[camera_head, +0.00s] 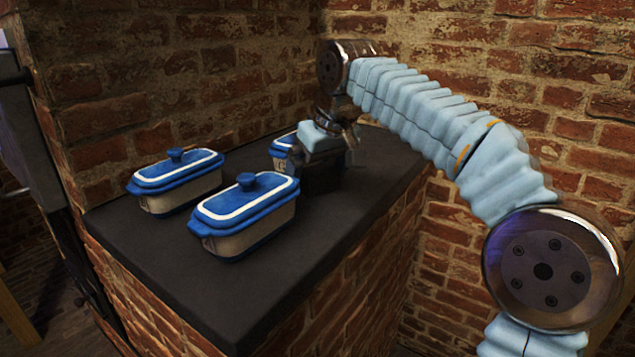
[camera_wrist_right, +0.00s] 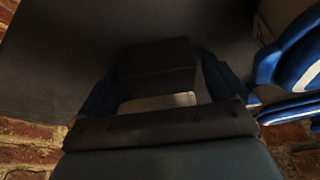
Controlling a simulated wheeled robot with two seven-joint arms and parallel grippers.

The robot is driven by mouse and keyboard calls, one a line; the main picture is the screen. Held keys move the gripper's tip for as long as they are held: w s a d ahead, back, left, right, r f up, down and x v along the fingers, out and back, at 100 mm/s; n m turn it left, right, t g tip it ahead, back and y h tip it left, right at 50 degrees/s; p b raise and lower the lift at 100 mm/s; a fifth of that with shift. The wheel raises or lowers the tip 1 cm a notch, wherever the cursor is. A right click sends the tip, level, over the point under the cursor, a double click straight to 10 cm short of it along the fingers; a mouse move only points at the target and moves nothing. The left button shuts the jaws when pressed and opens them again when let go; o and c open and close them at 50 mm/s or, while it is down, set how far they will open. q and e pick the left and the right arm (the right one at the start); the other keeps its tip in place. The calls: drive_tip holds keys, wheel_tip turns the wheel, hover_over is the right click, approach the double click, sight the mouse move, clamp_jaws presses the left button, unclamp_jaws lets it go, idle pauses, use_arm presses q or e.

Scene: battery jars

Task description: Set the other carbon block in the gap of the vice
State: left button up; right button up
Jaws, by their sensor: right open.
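My right gripper (camera_head: 318,163) points down at the far right end of the dark counter, in the head view. Its jaws are open around or just above a dark block-like thing (camera_head: 321,181); I cannot tell if they touch it. In the right wrist view a dark block (camera_wrist_right: 157,60) lies between the two bluish fingers of the gripper (camera_wrist_right: 160,85), with a paler strip (camera_wrist_right: 158,103) nearer the palm. I cannot tell whether the dark thing is a carbon block or part of the vice. My left gripper is not in view.
Two blue-lidded cream dishes (camera_head: 175,181) (camera_head: 245,214) stand on the dark counter (camera_head: 150,262). A third (camera_head: 282,146) stands behind the gripper, partly hidden. Brick walls close off the back. The counter's front is clear.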

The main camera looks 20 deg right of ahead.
drive_tip(key=shift+f, duration=0.1)
drive_tip(key=shift+c, duration=0.3)
drive_tip(key=c, duration=1)
drive_tip(key=shift+c, duration=0.2)
